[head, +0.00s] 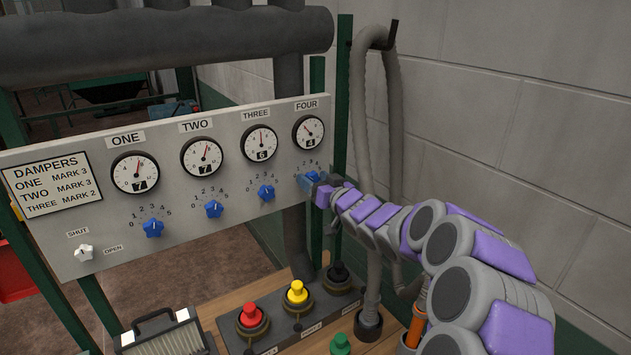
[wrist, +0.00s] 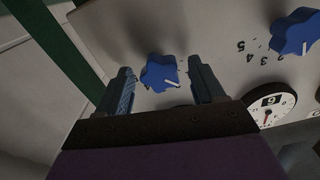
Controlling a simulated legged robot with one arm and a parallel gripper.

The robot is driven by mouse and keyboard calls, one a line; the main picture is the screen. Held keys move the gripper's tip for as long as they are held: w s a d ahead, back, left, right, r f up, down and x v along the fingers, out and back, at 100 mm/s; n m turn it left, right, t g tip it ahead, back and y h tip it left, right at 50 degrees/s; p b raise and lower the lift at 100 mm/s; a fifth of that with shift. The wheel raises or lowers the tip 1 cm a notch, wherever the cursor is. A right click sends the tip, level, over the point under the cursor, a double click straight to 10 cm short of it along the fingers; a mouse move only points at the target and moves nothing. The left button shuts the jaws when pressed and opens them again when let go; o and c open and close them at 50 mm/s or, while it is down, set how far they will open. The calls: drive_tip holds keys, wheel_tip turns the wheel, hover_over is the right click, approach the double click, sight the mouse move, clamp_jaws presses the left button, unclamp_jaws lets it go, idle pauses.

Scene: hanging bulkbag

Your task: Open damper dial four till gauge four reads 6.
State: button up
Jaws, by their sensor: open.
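Gauge four (head: 308,132) is at the right end of the grey panel in the head view; its window reads 4. Dial four lies just below it, largely covered by my gripper (head: 313,183) in that view. In the wrist view, upside down, dial four (wrist: 158,73) is a blue knob with a white pointer mark. My gripper (wrist: 161,70) is open, its two fingers on either side of the knob. A gap shows at the right finger; whether the left finger touches cannot be told.
Gauges one (head: 135,173), two (head: 202,157) and three (head: 259,143) read 7, 7 and 6. Dial three (head: 266,193) sits left of my gripper. A white shut/open knob (head: 84,252) is at lower left. A button box (head: 290,317) stands below; a grey hose (head: 362,130) hangs behind my arm.

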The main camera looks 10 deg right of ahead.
drive_tip(key=shift+c, duration=0.4)
drive_tip(key=c, duration=1)
drive_tip(key=shift+r+p, duration=0.15)
drive_tip(key=shift+p, duration=0.8)
drive_tip(key=m+p, duration=0.1)
drive_tip(key=p, duration=0.1)
drive_tip(key=shift+r+p, duration=0.15)
drive_tip(key=shift+p, duration=0.15)
drive_tip(key=m+p, duration=0.1)
drive_tip(key=p, duration=0.1)
drive_tip(key=shift+p, duration=0.4)
drive_tip(key=m+p, duration=0.2)
drive_tip(key=p, duration=0.2)
drive_tip(key=shift+d+f+m+p, duration=0.1)
drive_tip(key=shift+f+m+p, duration=0.15)
drive_tip(key=shift+m+p, duration=0.7)
